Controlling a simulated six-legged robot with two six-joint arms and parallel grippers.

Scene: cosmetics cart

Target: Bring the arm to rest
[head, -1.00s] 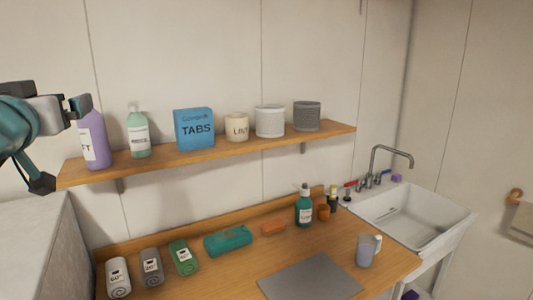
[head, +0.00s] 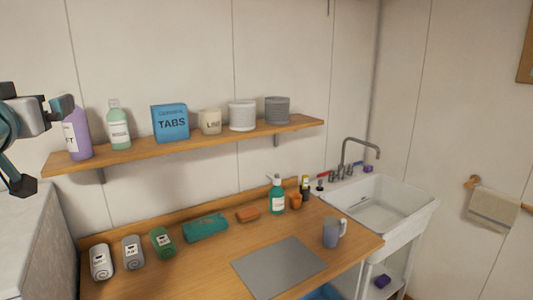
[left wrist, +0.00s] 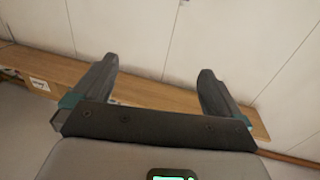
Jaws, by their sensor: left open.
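My left gripper (head: 70,95) is at the left edge of the head view, in front of the left end of the wall shelf (head: 200,139). In the left wrist view its two fingers (left wrist: 158,85) are spread apart with nothing between them. Beyond them a wooden board (left wrist: 150,93) runs along the pale wall. In the head view a purple bottle (head: 77,140) stands on the shelf just right of the gripper and is partly covered by it. I cannot tell whether they touch. My right gripper is not in view.
The shelf also holds a green bottle (head: 118,128), a blue TABS box (head: 170,123) and several tins. Below, the wooden counter (head: 205,270) carries rolled towels, a teal pack (head: 205,228), a soap bottle (head: 277,198), a grey mat (head: 278,267) and a mug (head: 332,233). A sink (head: 385,205) is at right.

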